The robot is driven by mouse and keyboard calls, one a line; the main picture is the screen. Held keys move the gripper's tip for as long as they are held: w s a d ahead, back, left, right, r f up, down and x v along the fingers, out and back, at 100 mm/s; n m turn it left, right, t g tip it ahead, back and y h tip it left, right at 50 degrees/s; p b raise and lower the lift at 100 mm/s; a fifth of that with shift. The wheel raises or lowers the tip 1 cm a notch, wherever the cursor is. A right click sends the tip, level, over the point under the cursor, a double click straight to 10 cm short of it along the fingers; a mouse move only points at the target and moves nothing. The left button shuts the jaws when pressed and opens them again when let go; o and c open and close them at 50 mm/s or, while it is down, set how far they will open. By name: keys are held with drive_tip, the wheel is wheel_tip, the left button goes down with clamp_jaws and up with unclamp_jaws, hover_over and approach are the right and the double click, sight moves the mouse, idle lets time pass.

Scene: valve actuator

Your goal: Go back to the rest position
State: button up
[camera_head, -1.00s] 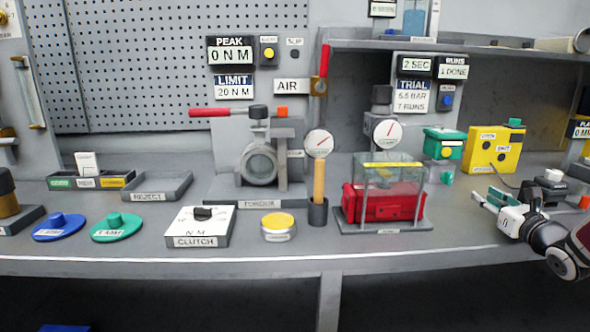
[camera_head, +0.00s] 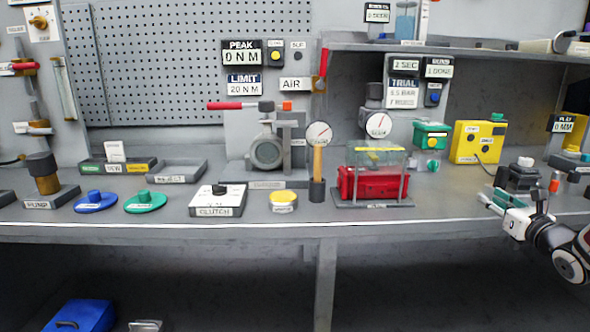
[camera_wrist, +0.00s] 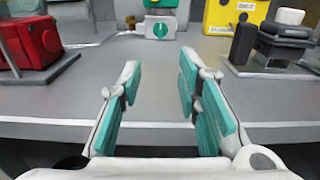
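My gripper (camera_head: 490,202) is at the right of the head view, near the front edge of the bench, with my arm coming in from the right. In the wrist view my gripper (camera_wrist: 157,100) shows two teal-padded fingers spread apart with nothing between them. It is clear of every object. The red valve actuator (camera_head: 374,183) sits inside a clear guard (camera_head: 376,156) at the middle of the bench. Part of the red body also shows at the left of the wrist view (camera_wrist: 28,42).
A green box (camera_head: 431,135) and a yellow box (camera_head: 478,141) stand behind the gripper. A black device (camera_head: 523,176) is close beside it. A torque stand (camera_head: 266,150), clutch box (camera_head: 217,200) and blue disc (camera_head: 95,202) are farther left. Bare bench (camera_wrist: 160,87) lies ahead of the fingers.

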drive_tip(key=s+a+r+n+g+y, duration=0.2)
drive_tip(key=a+n+y, duration=0.15)
drive_tip(key=a, duration=0.45)
drive_tip(key=s+a+r+n+g+y, duration=0.25)
drive_tip(key=a+n, duration=0.25)
drive_tip(key=a, duration=0.3)
drive_tip(key=s+a+r+n+g+y, duration=0.1)
drive_tip(key=a+r+n+y, duration=0.3)
drive_tip(key=a, duration=0.5)
drive_tip(key=s+a+f+n+g, duration=0.2)
drive_tip(key=s+a+n+g, duration=0.75)
drive_tip(key=s+a, duration=0.6)
drive_tip(key=s+f+n+g+h, duration=0.3)
drive_tip(key=s+n, duration=0.4)
drive_tip(key=s, duration=0.8)
drive_tip(key=s+d+f+n+h, duration=0.3)
drive_tip(key=s+d+n+h, duration=0.35)
drive_tip(key=s+d, duration=0.4)
wheel_tip(320, 180, up, 21)
drive_tip(key=s+t+h+p, duration=0.1)
drive_tip(key=t+p, duration=0.3)
drive_tip(key=p, duration=1.5)
drive_tip(key=shift+s+a+r+p, duration=0.15)
drive_tip(key=shift+a+r+p, duration=0.05)
drive_tip(key=shift+a+p, duration=0.2)
